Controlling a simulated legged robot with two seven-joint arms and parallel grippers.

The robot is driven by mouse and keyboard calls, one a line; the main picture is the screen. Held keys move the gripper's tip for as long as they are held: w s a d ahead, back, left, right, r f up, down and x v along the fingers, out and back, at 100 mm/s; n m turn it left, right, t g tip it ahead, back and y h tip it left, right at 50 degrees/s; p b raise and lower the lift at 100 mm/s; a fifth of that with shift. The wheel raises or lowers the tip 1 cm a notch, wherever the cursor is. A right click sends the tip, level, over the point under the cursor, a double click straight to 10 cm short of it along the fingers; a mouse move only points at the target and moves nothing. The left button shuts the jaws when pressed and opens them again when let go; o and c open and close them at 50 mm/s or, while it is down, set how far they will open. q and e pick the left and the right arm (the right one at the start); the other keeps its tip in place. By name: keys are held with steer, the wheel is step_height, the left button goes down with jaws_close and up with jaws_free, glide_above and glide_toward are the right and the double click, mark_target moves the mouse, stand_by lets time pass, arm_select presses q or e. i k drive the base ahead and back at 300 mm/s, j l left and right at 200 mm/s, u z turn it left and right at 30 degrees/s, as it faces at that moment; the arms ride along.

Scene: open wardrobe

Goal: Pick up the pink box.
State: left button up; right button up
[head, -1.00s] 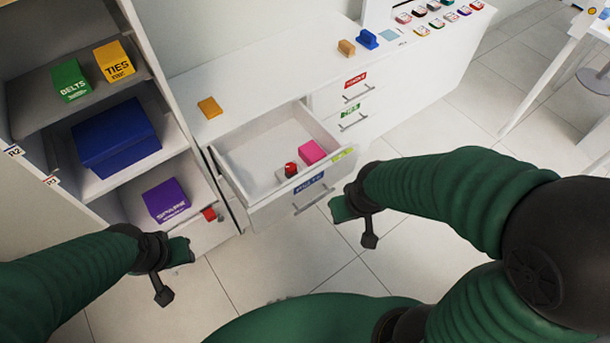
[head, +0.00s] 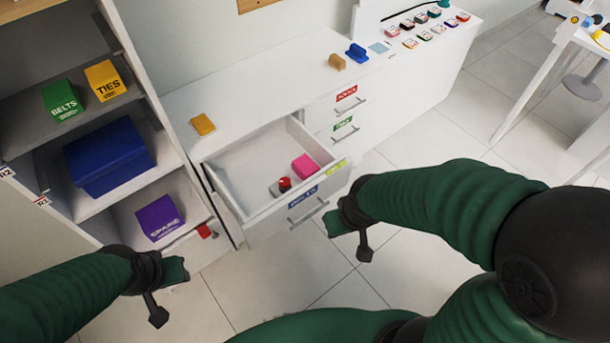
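The pink box (head: 306,166) lies in the open drawer (head: 240,166) of the white dresser, near the drawer's front right corner. My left gripper (head: 172,276) is low in front of the wardrobe shelves, left of the drawer. I see no object in either gripper. Their fingers are seen from above, so I cannot tell how far they are parted.
The wardrobe on the left holds green (head: 63,99), yellow (head: 105,80), blue (head: 108,158) and purple (head: 159,217) boxes. The dresser top carries a yellow block (head: 203,124), a tan block (head: 337,62) and a blue item (head: 356,53). Tiled floor in front is clear.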

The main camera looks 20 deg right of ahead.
mark_target(304, 166)
steer(key=i+l+u, duration=0.5)
steer(key=i+l, duration=0.15)
steer(key=i, duration=0.05)
